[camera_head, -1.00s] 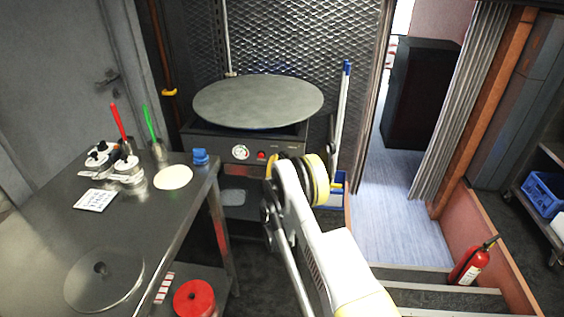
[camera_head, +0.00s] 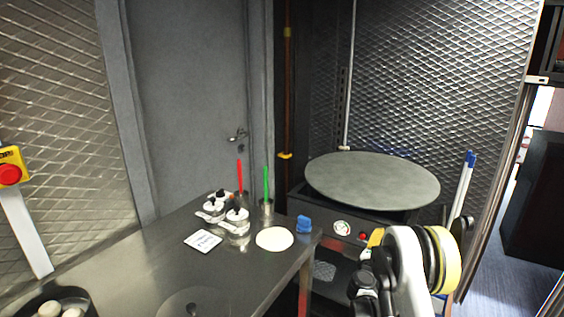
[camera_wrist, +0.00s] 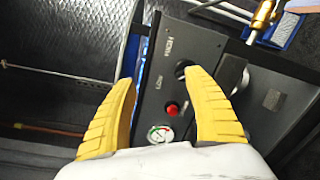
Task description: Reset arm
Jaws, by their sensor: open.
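My arm shows at the lower right of the head view, with its white and yellow links in front of the griddle stand; my fingers cannot be made out there. In the wrist view my gripper (camera_wrist: 163,100) is open, its two yellow fingers apart with nothing between them. Beyond the fingers is the griddle's dark control panel (camera_wrist: 168,85) with a red button (camera_wrist: 172,108) and a round gauge (camera_wrist: 160,133). I cannot tell how far the fingertips are from the panel.
A steel table (camera_head: 245,285) holds a flatbread (camera_head: 275,238), a white card (camera_head: 203,240), several lidded jars (camera_head: 236,222), a blue item (camera_head: 304,224) and red and green handles. A round griddle (camera_head: 372,180) stands right of it. A red button box (camera_head: 10,168) is at far left.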

